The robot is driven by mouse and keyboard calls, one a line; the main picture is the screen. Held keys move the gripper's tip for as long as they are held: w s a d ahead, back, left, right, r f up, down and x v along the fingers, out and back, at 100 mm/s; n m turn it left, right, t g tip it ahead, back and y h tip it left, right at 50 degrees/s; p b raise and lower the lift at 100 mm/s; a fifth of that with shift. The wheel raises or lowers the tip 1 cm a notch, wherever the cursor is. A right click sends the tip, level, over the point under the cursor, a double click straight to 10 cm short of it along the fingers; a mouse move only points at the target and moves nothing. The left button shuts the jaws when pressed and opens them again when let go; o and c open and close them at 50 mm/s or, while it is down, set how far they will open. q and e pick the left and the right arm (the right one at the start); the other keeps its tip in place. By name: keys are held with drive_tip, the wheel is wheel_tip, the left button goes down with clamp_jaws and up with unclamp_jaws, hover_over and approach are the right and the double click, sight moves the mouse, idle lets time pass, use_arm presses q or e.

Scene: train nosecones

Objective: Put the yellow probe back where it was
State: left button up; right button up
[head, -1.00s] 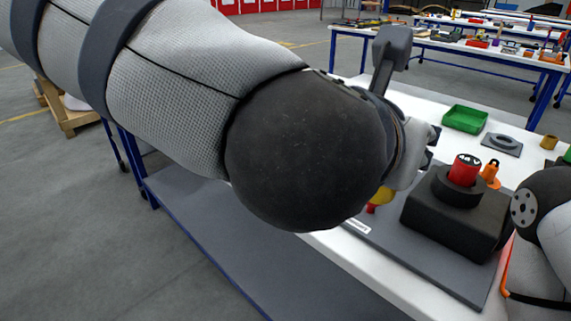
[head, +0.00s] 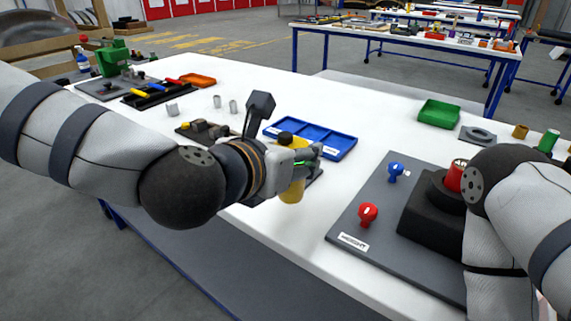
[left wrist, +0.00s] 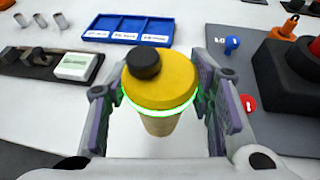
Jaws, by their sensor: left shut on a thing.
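The yellow probe (head: 292,188) is a yellow cylinder with a black knob on top. My left gripper (head: 308,165) is shut on it and holds it near the front edge of the white table. In the left wrist view the probe (left wrist: 162,80) stands between the two fingers (left wrist: 160,110), knob up, with a bright green ring around it and a paler lower part. Its lower end is partly hidden. My right arm enters at the right in the head view; its gripper is not visible.
A blue compartment tray (head: 345,150) lies behind the left gripper. To the right, a grey plate (head: 350,228) carries a red knob (head: 368,213), a blue knob (head: 396,171) and a black block (head: 430,225) with a red cylinder (head: 455,176). A green bin (head: 438,113) stands farther back.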

use_arm(q)
drive_tip(key=f, duration=0.3)
drive_tip(key=w+f, duration=0.1)
drive_tip(key=shift+a+f+b, duration=0.3)
drive_tip(key=shift+a+b, duration=0.1)
use_arm(e)
drive_tip(key=shift+s+f+g, duration=0.3)
drive_tip(key=shift+s+f, duration=0.3)
drive_tip(key=shift+s, duration=0.05)
use_arm(q)
drive_tip(key=shift+f, duration=0.2)
drive_tip(key=o, duration=1.4)
drive_tip(key=shift+c, duration=0.2)
drive_tip(key=shift+r, duration=0.15)
